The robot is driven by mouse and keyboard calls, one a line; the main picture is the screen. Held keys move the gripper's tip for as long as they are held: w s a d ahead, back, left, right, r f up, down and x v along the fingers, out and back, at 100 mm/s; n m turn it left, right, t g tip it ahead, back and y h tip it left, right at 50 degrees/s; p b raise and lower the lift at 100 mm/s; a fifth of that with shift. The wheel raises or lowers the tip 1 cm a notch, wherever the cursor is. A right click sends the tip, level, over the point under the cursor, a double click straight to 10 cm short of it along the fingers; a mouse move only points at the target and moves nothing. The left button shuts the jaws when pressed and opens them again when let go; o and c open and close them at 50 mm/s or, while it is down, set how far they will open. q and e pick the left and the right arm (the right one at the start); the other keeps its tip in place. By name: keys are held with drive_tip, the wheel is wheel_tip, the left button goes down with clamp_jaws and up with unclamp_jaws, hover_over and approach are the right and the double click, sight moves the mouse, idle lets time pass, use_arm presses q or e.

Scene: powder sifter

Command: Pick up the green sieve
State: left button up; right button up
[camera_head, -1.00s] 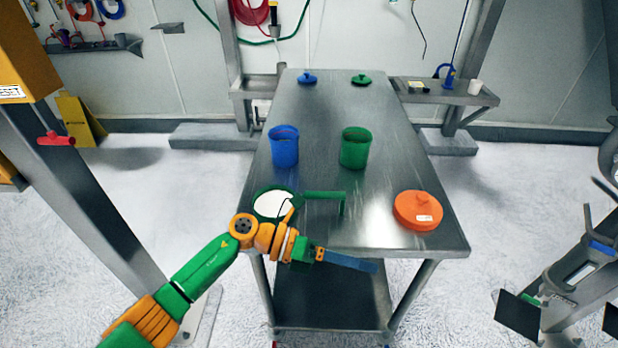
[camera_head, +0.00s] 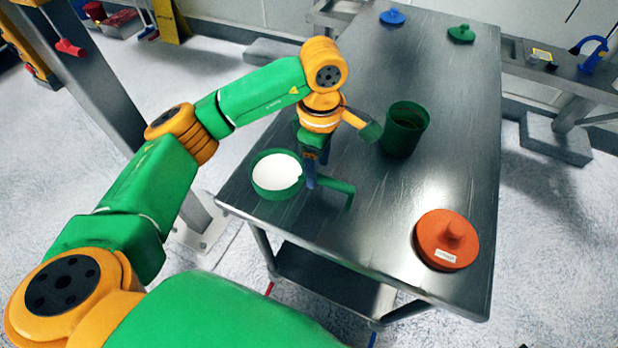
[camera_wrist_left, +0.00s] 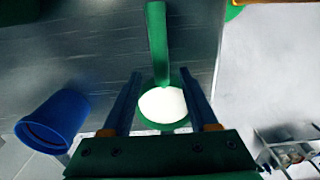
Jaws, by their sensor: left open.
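The green sieve (camera_head: 256,184) sits at the near left edge of the steel table, its round bowl holding a white fill. Its green handle (camera_head: 340,187) points right, with a bent end. My left gripper (camera_head: 311,182) points down beside the bowl, over the handle's root. In the left wrist view my left gripper (camera_wrist_left: 160,84) is open, its two blue fingers on either side of the sieve (camera_wrist_left: 168,126) where bowl and handle meet. Whether the fingers touch it cannot be told. My right gripper is not in view.
The metal table (camera_head: 390,230) also holds a green cup (camera_head: 404,130), an orange lid (camera_head: 447,240), a blue lid (camera_head: 392,17) and a green lid (camera_head: 461,33). A blue cup (camera_wrist_left: 58,120) shows in the left wrist view.

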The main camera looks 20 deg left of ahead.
sight(321, 183)
use_arm(q)
drive_tip(key=shift+f+p, duration=0.35)
drive_tip(key=shift+f, duration=0.05)
drive_tip(key=f+p, duration=0.1)
drive_tip(key=f, duration=0.2)
drive_tip(key=d+f+p, duration=0.1)
drive_tip(key=f, duration=0.1)
drive_tip(key=shift+s+f+p, duration=0.25)
drive_tip(key=shift+p, duration=0.05)
drive_tip(key=shift+w+f, duration=0.1)
drive_tip(key=shift+f, duration=0.2)
clamp_jaws()
